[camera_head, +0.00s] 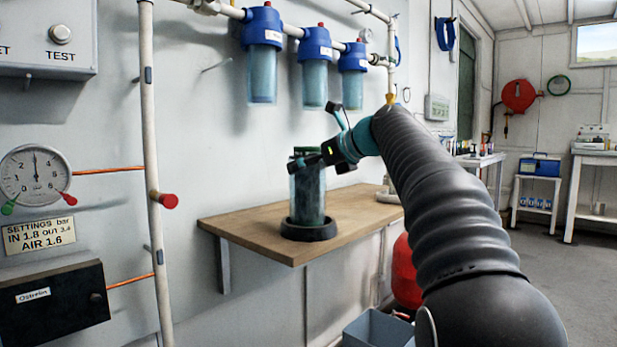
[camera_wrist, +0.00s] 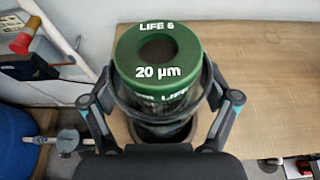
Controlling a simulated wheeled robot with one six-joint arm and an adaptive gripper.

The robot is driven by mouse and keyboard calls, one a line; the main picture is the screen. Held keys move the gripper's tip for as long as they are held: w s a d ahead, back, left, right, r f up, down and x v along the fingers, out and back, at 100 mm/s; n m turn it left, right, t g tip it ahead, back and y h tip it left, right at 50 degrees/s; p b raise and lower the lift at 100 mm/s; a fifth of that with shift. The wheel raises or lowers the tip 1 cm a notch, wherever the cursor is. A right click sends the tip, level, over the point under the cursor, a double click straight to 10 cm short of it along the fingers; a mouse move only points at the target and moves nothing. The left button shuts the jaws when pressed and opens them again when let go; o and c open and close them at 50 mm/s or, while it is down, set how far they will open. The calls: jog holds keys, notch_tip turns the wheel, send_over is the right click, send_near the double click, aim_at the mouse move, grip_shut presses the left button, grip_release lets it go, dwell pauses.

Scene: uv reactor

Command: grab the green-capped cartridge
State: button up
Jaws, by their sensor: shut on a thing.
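The green-capped cartridge (camera_wrist: 158,73) fills the middle of the wrist view, its ring-shaped cap marked "LIFE 6" and "20 µm". In the head view the cartridge (camera_head: 308,196) stands upright in a dark round base (camera_head: 308,230) on the wooden shelf, with its cap mostly behind my gripper. My gripper (camera_wrist: 162,112) is shut on the cartridge, with one finger on each side just below the cap. It reaches in from the right near the cartridge's top in the head view (camera_head: 312,160).
The wooden shelf (camera_head: 350,208) is mostly clear around the base. Blue-topped filter housings (camera_head: 262,60) hang on the wall above. A vertical pipe with a red knob (camera_head: 168,200) stands left of the shelf. A grey bin (camera_head: 378,328) and a red tank (camera_head: 404,270) are below.

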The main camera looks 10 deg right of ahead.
jog(key=shift+f, duration=0.25)
jog(key=o, duration=1.6)
jog(key=p+v, duration=0.2)
jog(key=v, duration=1)
jog(key=shift+s, duration=0.1)
